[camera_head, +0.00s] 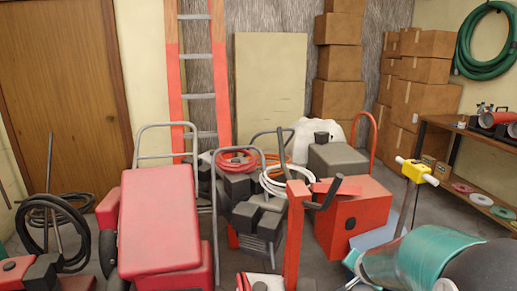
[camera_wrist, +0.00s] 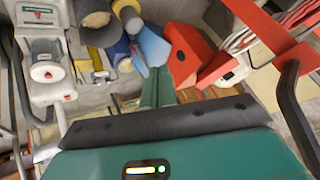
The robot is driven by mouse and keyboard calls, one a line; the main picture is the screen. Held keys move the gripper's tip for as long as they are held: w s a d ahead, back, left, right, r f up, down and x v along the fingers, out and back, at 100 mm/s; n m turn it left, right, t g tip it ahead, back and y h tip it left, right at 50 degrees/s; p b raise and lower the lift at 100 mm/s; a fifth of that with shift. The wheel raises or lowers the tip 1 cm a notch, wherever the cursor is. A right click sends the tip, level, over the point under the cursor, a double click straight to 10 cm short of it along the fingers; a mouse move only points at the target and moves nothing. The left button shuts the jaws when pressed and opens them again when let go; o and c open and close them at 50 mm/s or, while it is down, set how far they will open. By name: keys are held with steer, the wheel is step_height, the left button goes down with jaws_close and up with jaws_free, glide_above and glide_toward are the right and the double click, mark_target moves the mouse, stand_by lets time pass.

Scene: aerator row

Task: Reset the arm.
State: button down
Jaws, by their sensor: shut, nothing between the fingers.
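My gripper (camera_wrist: 158,72) shows in the wrist view as two narrow green fingers. They stand side by side and are shut, with nothing held between them. The green and black hand body fills the bottom of that view. The fingers point over a floor crowded with equipment, and a red box (camera_wrist: 190,55) lies just beyond and to the right of the tips. I cannot make out the gripper in the head view. A teal and dark rounded form fills the lower right corner there and hides part of the floor.
A red machine (camera_head: 160,220) stands at left, with a red box (camera_head: 350,215) at centre right. A red post (camera_head: 295,235) rises in front. A ladder (camera_head: 199,80) leans at the back. Stacked cartons (camera_head: 420,75) and a shelf (camera_head: 478,150) stand right. Little floor is clear.

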steer(key=s+a+r+n+y, duration=0.3)
steer(key=s+a+r+n, duration=0.2)
steer(key=s+a+r, duration=0.55)
steer(key=s+a+r+n+g, duration=0.1)
steer(key=s+n, duration=0.1)
steer(key=s, duration=0.5)
steer(key=s+a+r+n+g+h, duration=0.1)
steer(key=s+r+n, duration=0.1)
steer(key=s, duration=0.6)
steer(key=shift+s+a+r, duration=0.15)
steer(key=shift+a+r, duration=0.1)
steer(key=shift+a, duration=0.05)
steer(key=shift+d, duration=0.2)
